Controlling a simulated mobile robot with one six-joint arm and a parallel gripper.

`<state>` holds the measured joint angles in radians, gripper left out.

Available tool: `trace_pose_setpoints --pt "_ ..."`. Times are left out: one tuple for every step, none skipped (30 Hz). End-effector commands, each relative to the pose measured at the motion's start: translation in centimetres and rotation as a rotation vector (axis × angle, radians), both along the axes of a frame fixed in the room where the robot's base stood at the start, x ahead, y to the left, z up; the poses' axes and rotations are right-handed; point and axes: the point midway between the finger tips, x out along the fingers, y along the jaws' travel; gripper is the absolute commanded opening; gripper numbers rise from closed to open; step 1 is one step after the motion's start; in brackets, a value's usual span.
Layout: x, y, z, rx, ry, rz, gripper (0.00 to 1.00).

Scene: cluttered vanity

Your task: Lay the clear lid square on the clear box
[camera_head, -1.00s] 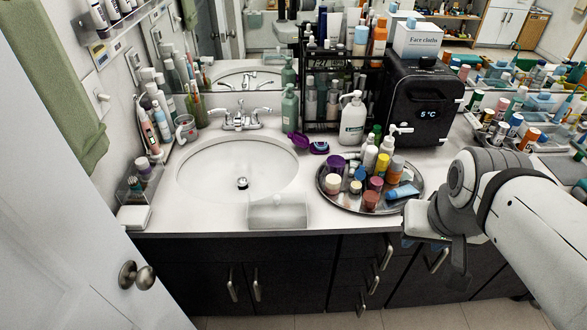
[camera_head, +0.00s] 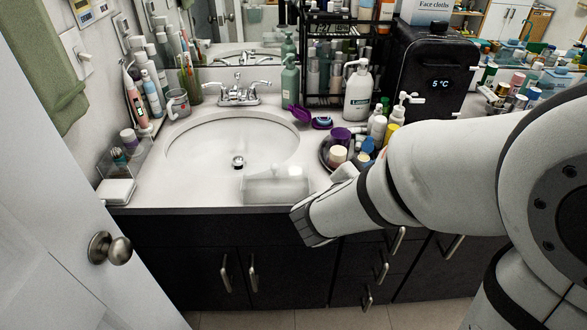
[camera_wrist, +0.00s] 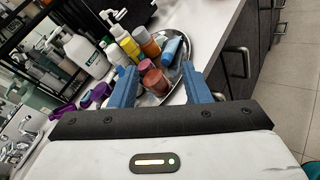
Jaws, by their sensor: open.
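The clear lid (camera_head: 276,187) appears as a pale see-through rectangular piece at the counter's front edge, just below the sink. The clear box (camera_head: 120,160) stands at the far left of the counter against the wall, uncovered, with small jars inside. In the wrist view my gripper (camera_wrist: 158,68) is open, its two blue fingers apart with nothing gripped. Beyond them lies the tray of bottles. In the head view the end of my arm is over the counter's front edge, just right of the lid; the fingers cannot be made out there. Neither lid nor box shows clearly in the wrist view.
A round metal tray (camera_wrist: 177,62) of bottles and jars is right of the lid, partly behind my arm. A white block (camera_head: 117,191) sits in front of the clear box. A door (camera_head: 60,250) stands at the left.

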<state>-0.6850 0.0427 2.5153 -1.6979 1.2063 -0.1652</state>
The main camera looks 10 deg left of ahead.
Motion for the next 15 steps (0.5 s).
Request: trace_pose_setpoints --pt "0.8 3.6 -2.3 -0.096 -0.008 0.143 0.43" --pt "1.1 5.6 -2.8 -0.148 -0.021 0.224 0.43" --pt "1.3 8.3 -3.6 -0.213 -0.037 0.328 0.43" --pt "1.2 10.3 -4.2 -0.257 -0.051 0.403 0.43" --pt "1.1 12.2 -4.7 -0.296 -0.065 0.473 0.43" --pt "0.8 14.5 -5.4 -0.341 -0.083 0.555 0.43" --pt "0.5 16.0 -5.9 -0.368 -0.096 0.611 0.43" --pt "0.2 17.3 -6.3 -0.393 -0.108 0.659 0.43" --pt "-0.2 18.7 -6.6 -0.418 -0.121 0.711 0.43" --pt "-0.5 19.5 -6.9 -0.433 -0.130 0.744 0.43" --pt "-0.8 20.3 -7.1 -0.446 -0.137 0.770 0.43" --pt "-1.0 21.0 -7.3 -0.459 -0.144 0.799 0.43" --pt "-1.2 21.4 -7.4 -0.465 -0.150 0.815 0.43" --pt "-1.2 21.7 -7.5 -0.470 -0.152 0.827 0.43" --pt "-1.2 22.1 -7.6 -0.476 -0.156 0.838 0.43"
